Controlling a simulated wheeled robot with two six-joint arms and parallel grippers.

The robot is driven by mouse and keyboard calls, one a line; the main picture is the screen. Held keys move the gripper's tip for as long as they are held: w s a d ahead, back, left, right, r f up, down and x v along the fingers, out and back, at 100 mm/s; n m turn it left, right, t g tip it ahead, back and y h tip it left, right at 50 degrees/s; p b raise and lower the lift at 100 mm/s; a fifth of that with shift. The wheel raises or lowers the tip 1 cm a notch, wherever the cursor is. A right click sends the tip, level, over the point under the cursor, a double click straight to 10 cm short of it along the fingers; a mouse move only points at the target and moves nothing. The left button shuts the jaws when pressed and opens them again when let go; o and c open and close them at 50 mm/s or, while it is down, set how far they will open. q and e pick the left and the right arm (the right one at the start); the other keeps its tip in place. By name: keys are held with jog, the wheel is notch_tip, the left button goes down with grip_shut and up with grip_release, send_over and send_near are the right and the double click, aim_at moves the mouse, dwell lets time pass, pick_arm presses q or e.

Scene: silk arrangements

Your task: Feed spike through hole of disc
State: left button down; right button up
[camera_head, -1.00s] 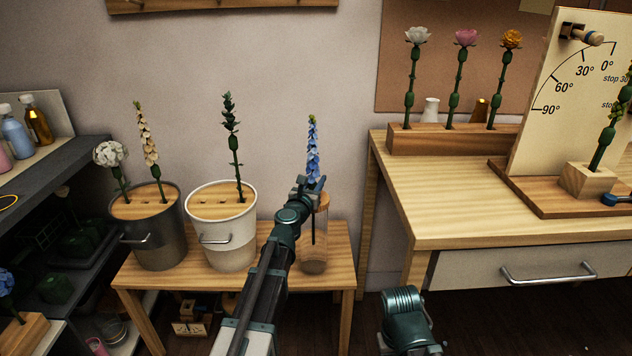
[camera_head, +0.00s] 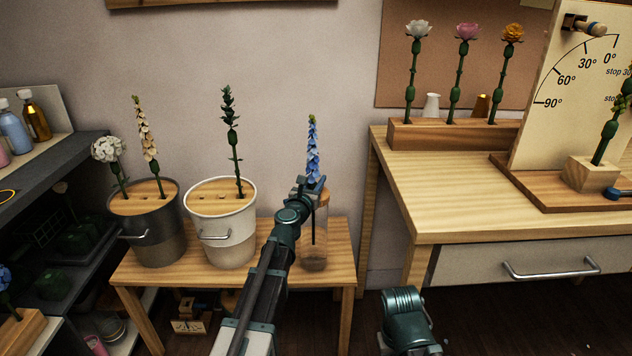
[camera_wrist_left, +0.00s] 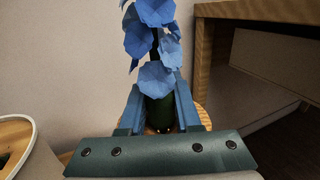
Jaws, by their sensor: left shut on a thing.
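A blue flower spike (camera_head: 313,150) stands upright over a tall clear cylinder (camera_head: 315,258) on the low wooden bench. My left gripper (camera_head: 311,184) is shut on its green stem, just below the petals; the spike also shows in the left wrist view (camera_wrist_left: 157,75), with the stem between the fingers (camera_wrist_left: 160,115). A pale wooden disc (camera_wrist_left: 204,117) shows under the fingers, partly covered by them. Its hole is hidden. A dark stem line shows against the cylinder below the gripper; I cannot tell whether it passes through the disc.
A white bucket (camera_head: 238,240) and a grey bucket (camera_head: 152,247) with flower stems stand left on the bench (camera_head: 285,240). A shelf is at the far left. The worktable (camera_head: 440,195), to the right, carries a wooden block (camera_head: 455,138) with several flowers.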

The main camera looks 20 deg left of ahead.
dwell(0.4)
pick_arm(q)
jog(key=c, duration=0.5)
grip_release()
jog(key=o, duration=0.5)
